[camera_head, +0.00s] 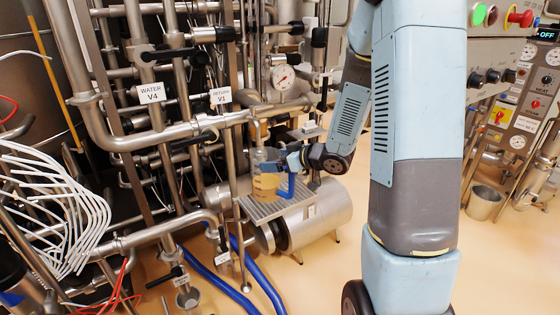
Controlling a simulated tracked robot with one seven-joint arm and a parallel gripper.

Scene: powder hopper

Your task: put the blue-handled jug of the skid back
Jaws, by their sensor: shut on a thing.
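The blue-handled jug (265,185) is a clear vessel holding something yellow-orange in its lower part. It looks upright over a slotted metal shelf (258,211) in the middle of the picture. Whether its base touches the shelf or hangs just above it, I cannot tell. Its blue handle is on its right side. My gripper (281,165) reaches in from the right and is shut on the jug; the fingertips are small and partly hidden.
A steel pipe outlet (256,131) comes down just above the jug. Valves and pipes crowd the left. Blue hoses (245,270) cross the floor. A metal bucket (484,204) stands far right by the control panels (520,95).

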